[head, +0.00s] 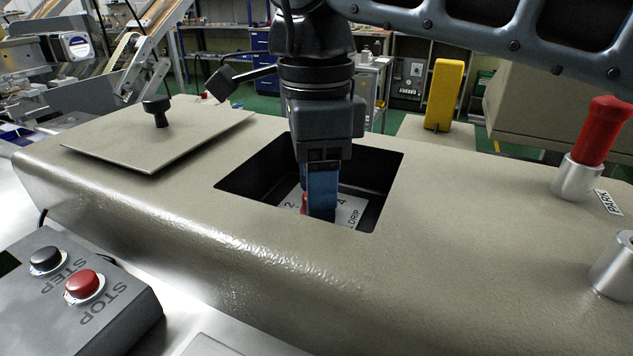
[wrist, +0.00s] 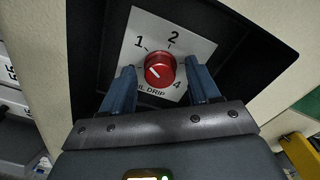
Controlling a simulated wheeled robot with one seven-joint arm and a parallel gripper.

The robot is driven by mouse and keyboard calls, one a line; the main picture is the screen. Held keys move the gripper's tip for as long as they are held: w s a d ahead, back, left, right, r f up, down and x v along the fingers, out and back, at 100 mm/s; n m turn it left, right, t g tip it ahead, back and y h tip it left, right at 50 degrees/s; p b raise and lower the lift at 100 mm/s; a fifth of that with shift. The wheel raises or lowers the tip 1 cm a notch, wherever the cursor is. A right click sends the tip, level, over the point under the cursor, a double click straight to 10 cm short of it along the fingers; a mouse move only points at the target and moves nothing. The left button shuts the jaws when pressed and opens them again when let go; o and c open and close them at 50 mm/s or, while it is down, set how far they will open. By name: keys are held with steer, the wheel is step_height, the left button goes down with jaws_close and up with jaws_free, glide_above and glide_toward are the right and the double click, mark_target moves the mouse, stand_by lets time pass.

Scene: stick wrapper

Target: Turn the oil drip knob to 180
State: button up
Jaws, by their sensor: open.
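The oil drip knob (wrist: 160,70) is red and round, with a pale pointer line on its face. It sits on a white label plate (wrist: 188,45) marked 1, 2, 4 and DRIP, inside a dark recess. My gripper (wrist: 163,78) is open, with one blue finger on each side of the knob. I cannot tell whether either finger touches it. In the head view my gripper (head: 320,205) reaches down into the recess and hides most of the knob; a sliver of red shows at its left.
The square recess (head: 380,180) has close walls around my gripper. A lid (head: 150,135) with a black handle lies on the beige housing at the left. A red-topped lever (head: 600,135) stands at the right. A STEP/STOP button box (head: 70,310) is front left.

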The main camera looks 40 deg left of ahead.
steer(key=shift+c, duration=0.2)
steer(key=c, duration=1)
steer(key=shift+m, duration=0.4)
steer(key=m, duration=0.5)
steer(key=m+b, duration=0.1)
steer(key=m, duration=0.4)
steer(key=shift+w+m, duration=0.1)
steer(key=shift+m, duration=0.3)
steer(key=m+b, duration=0.1)
steer(key=m, duration=0.5)
steer(key=shift+m+b, duration=0.3)
steer(key=m+b, duration=0.1)
steer(key=m, duration=0.4)
steer(key=shift+d+m+b, duration=0.1)
steer(key=shift+m+b, duration=0.2)
